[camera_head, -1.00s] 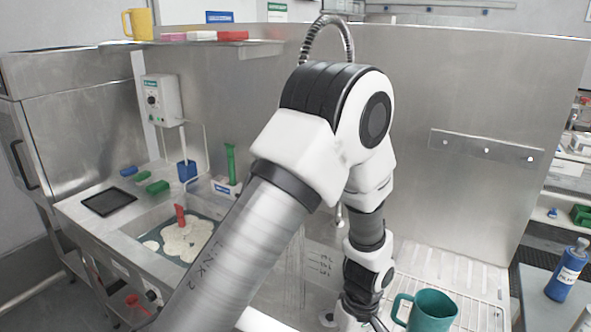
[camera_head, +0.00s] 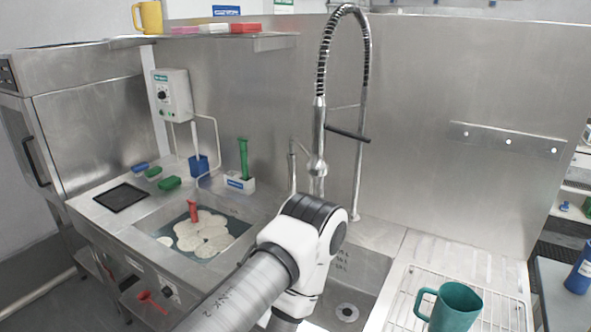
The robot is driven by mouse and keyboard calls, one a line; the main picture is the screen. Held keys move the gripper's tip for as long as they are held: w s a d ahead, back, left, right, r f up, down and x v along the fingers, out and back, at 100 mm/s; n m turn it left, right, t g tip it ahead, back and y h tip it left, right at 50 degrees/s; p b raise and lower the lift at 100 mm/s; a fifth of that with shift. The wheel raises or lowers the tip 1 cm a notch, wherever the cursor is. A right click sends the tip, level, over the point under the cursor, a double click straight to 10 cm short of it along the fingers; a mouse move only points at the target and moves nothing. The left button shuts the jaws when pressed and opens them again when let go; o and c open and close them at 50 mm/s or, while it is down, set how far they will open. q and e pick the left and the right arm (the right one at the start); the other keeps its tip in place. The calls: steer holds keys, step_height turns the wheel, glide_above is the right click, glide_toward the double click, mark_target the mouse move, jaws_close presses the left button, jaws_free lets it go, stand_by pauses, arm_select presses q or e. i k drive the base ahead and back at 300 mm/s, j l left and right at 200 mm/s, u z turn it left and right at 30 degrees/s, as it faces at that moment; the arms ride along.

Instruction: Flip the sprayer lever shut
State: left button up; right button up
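The sprayer tap stands at the back of the sink (camera_head: 375,275), with a tall spring hose (camera_head: 321,75) arching over it. Its spray head (camera_head: 317,166) hangs below the hose. A dark bar-shaped lever (camera_head: 347,133) sticks out to the right and slopes slightly down, apart from my arm. One of my arms comes in from the bottom left, and its elbow is in front of the sink's left part and the tap's lower part. Neither gripper shows. I cannot see whether water runs below the spray head.
A teal mug (camera_head: 457,308) stands on a wire rack (camera_head: 405,300) right of the sink. On the left are a basin (camera_head: 150,225), a green-handled tool (camera_head: 243,158) and a wall control box (camera_head: 172,93). A blue bottle (camera_head: 580,270) is at the far right.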

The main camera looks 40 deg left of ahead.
mark_target(358, 138)
steer(key=i+j+u, duration=0.2)
steer(key=u, duration=0.15)
steer(key=i+j+u, duration=0.35)
steer(key=k+l, duration=0.1)
